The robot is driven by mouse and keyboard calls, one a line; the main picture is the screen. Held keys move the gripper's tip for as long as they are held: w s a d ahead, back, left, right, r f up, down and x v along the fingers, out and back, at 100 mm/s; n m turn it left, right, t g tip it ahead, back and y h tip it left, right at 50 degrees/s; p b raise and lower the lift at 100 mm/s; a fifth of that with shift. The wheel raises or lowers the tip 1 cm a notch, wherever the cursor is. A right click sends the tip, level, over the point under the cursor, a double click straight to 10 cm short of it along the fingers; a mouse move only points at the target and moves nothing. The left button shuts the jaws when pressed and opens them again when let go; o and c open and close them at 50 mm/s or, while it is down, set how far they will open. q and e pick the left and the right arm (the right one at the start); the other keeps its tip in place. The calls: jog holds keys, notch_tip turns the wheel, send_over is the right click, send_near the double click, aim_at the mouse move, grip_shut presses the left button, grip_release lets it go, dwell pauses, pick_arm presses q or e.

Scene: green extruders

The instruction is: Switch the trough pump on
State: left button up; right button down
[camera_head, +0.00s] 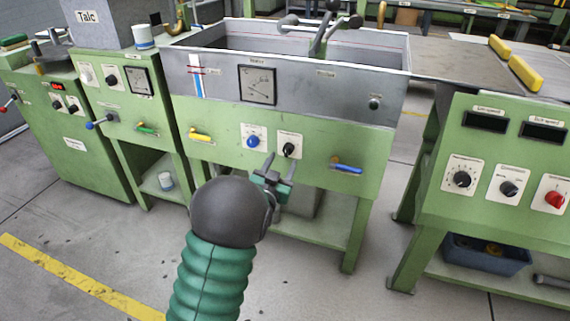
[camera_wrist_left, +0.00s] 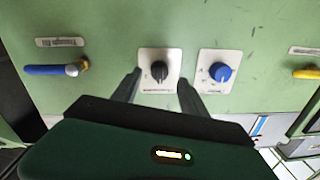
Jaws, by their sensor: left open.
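The trough (camera_head: 330,92) is a grey metal tank on a green cabinet. Its green front carries a black rotary knob (camera_head: 289,150) on a white plate and a blue knob (camera_head: 253,141) beside it. My left gripper (camera_head: 279,168) is open in front of the black knob. In the left wrist view the black knob (camera_wrist_left: 159,72) appears between the two fingertips (camera_wrist_left: 159,80), with its pointer upward in that view; contact cannot be told. The blue knob (camera_wrist_left: 220,73) is just right of the fingers there. The small plate labels are unreadable. My right gripper is not in view.
A yellow-handled valve (camera_head: 201,136) and a blue-handled valve (camera_head: 346,168) stick out on either side of the knobs. Another green panel with knobs (camera_head: 509,188) stands at right. Floor in front is open.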

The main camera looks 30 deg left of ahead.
aim_at(286, 155)
pick_arm(q)
jog(key=x, duration=0.3)
jog(key=shift+w+a+b, duration=0.1)
jog(key=shift+w+b, duration=0.25)
jog(key=shift+b, duration=0.05)
grip_shut()
